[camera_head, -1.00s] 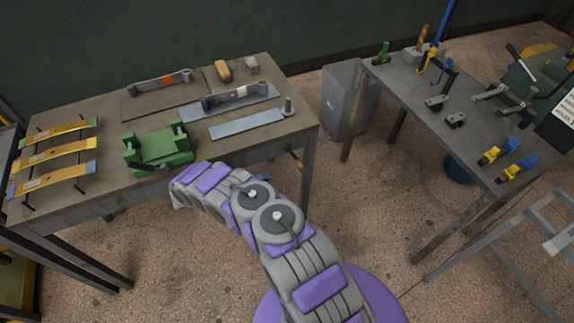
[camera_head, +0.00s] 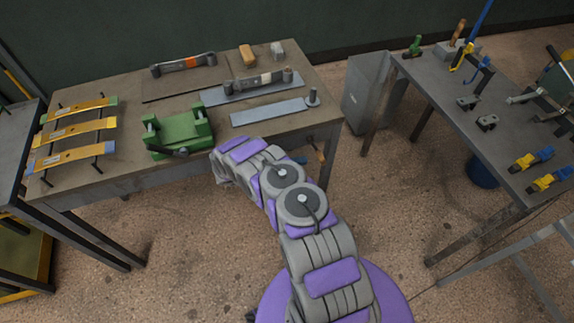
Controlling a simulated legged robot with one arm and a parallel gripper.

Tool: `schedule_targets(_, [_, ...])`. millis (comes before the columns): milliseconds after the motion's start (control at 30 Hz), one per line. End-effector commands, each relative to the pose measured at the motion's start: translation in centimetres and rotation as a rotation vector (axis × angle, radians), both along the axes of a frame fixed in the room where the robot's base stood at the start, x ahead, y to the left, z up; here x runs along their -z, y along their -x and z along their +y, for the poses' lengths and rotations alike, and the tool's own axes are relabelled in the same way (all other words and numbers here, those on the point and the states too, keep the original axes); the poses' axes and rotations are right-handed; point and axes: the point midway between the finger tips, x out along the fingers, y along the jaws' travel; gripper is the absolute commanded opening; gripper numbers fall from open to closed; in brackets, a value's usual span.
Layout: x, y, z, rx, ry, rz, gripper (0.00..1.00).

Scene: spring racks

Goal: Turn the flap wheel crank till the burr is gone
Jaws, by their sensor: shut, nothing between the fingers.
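A wooden-handled crank (camera_head: 318,155) shows small at the front right edge of the left workbench, with a bit of blue beside it. I cannot clearly make out a flap wheel there, and no burr is visible at this size. My gripper (camera_head: 222,178) hangs at the end of my bent arm, just in front of the bench's front edge. It is shut and empty, to the left of the crank and apart from it. My arm hides part of the bench front.
The left bench (camera_head: 130,87) carries a green fixture (camera_head: 180,133), yellow leaf springs (camera_head: 75,132) on racks, and grey leaf springs on plates. A right bench (camera_head: 440,85) holds clamps and small tools. A grey cabinet (camera_head: 365,90) stands between. Floor between the benches is open.

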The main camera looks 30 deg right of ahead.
Motion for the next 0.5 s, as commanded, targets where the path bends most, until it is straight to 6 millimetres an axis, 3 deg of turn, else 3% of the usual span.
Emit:
schedule_targets(200, [0.6, 0.8, -3.1, 0.000, -0.002, 0.000, 0.00])
schedule_targets(500, [0.6, 1.0, -4.4, -0.001, -0.002, -0.001, 0.00])
